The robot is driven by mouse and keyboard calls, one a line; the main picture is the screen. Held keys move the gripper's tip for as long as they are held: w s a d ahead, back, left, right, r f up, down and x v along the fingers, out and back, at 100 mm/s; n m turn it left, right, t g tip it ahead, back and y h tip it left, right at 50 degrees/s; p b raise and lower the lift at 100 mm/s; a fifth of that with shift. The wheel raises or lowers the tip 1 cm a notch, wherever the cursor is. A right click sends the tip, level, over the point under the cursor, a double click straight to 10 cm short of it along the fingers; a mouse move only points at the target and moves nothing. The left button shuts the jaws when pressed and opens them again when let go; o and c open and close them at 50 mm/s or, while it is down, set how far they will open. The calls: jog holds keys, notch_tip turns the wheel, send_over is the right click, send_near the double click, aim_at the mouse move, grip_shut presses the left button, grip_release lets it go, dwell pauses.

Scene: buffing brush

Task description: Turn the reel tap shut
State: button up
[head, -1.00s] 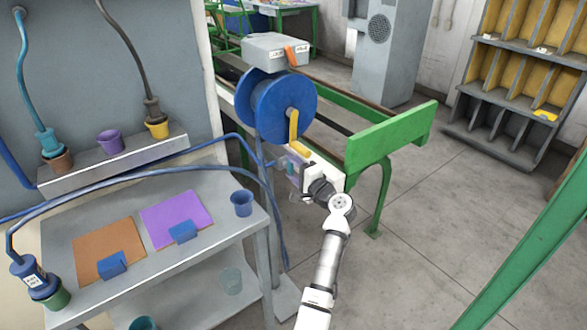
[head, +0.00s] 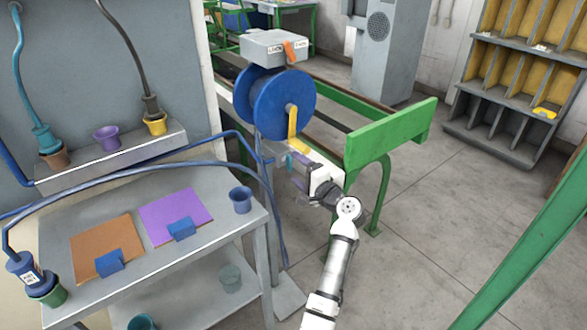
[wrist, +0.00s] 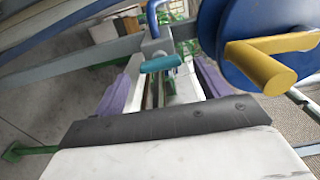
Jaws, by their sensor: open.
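The blue reel (head: 265,105) with its yellow crank (head: 292,122) stands on a post beside the bench, and shows at the right of the wrist view (wrist: 232,70). A small teal handle (wrist: 160,63) on a grey pipe fitting, seemingly the reel tap, lies crosswise below the reel. My gripper (wrist: 165,88) is open, its purple fingers on either side of the line toward the teal handle. The handle is ahead of the fingertips; I cannot tell whether they touch. In the head view my gripper (head: 294,170) is just below the crank, and hides part of the tap area.
A grey box (head: 275,48) with an orange lever (head: 289,52) sits above the reel. A green bench end (head: 390,135) is right of my gripper. A grey table (head: 215,225) with a blue cup (head: 240,199) is at left. Blue hoses run to the post.

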jog(key=b+v, duration=0.2)
jog(key=v, duration=0.8)
jog(key=shift+s+d, duration=0.2)
jog(key=shift+s, duration=0.05)
